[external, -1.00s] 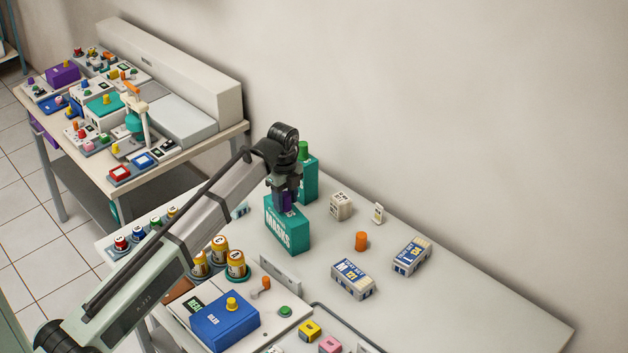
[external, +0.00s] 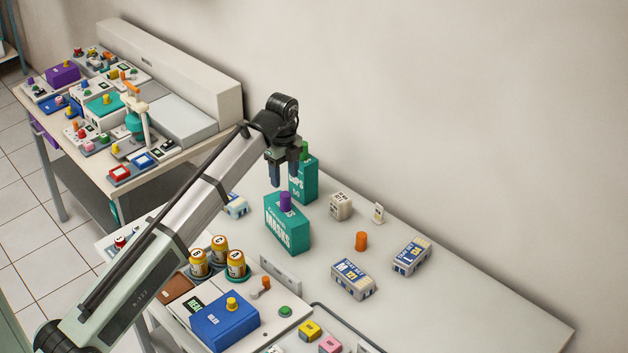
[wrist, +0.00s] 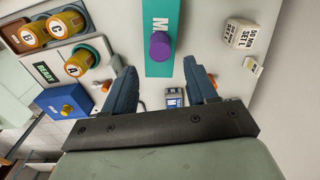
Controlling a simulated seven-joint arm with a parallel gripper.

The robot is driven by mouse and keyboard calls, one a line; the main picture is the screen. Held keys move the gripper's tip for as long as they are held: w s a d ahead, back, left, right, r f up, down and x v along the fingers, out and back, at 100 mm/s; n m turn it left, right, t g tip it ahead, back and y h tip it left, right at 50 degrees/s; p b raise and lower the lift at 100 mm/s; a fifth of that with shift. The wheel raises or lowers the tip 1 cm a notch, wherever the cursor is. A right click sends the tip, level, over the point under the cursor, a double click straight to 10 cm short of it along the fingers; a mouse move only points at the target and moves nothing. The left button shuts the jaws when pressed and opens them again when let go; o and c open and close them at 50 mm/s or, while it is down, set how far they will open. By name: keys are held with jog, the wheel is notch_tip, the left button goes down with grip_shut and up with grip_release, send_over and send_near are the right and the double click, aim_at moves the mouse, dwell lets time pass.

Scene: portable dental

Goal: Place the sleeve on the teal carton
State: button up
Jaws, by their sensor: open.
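The purple sleeve (external: 285,202) stands upright on top of the teal MASKS carton (external: 287,231), near the middle of the table. In the wrist view the sleeve (wrist: 160,45) shows as a purple round end on the teal carton top (wrist: 160,68). My gripper (external: 287,182) is open and empty. It hangs above the sleeve and is clear of it. In the wrist view its two blue fingers are spread wide, with the sleeve beyond the gap between their tips.
A second teal carton (external: 309,181) with a green top stands just behind. An orange cylinder (external: 361,241), small white boxes (external: 340,206) and two labelled packs (external: 352,279) lie to the right. Jars (external: 236,264) and a blue box (external: 225,325) are at front left. The table's right end is clear.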

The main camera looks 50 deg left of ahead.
aim_at(285, 194)
jog(key=shift+r, duration=1.8)
